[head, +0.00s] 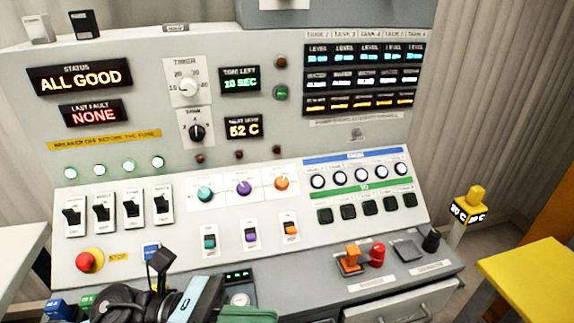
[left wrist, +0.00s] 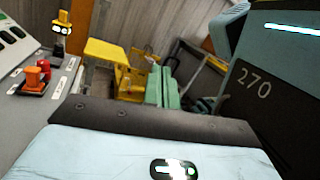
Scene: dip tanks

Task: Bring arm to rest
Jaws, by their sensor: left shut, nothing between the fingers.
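My left gripper (head: 160,262) is low in the head view, in front of the lower edge of the control panel (head: 120,252). Its dark fingers point up and are shut with nothing between them. My dark and light-blue arm parts lie just below and right of it and hide part of the front ledge. In the left wrist view, light-blue and black parts of my own body fill the bottom and right. My right gripper is in neither view.
The red stop button (head: 90,261) is left of my gripper. An orange switch (head: 350,259) and a red knob (head: 377,254) stand on the ledge. A yellow-topped post (head: 470,203) and a yellow surface (head: 530,285) are at right. The status display (head: 80,77) reads ALL GOOD.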

